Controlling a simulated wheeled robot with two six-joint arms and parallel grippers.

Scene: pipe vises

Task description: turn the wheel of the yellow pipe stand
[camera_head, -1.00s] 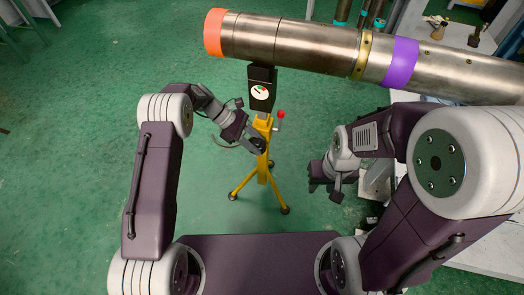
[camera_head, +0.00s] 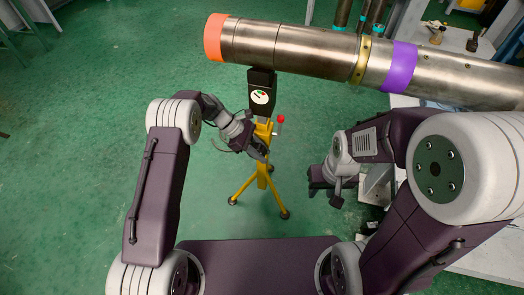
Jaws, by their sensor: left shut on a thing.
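The yellow pipe stand (camera_head: 263,178) stands upright on its splayed legs, under the left part of a large metal pipe (camera_head: 300,42). Its black head (camera_head: 261,80) carries a round white dial (camera_head: 260,97), and a red-knobbed handle (camera_head: 281,119) sticks out on its right. My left gripper (camera_head: 262,149) is at the yellow column, just below the dial, and is shut on the wheel, which it mostly hides. My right gripper (camera_head: 322,180) hangs apart, to the right of the stand; its jaws are too small and dark to read.
The pipe has an orange end (camera_head: 215,37) and a purple band (camera_head: 401,65), and runs across the top to the right. A workbench (camera_head: 455,42) with small items stands at the right. The green floor (camera_head: 80,130) is clear at the left.

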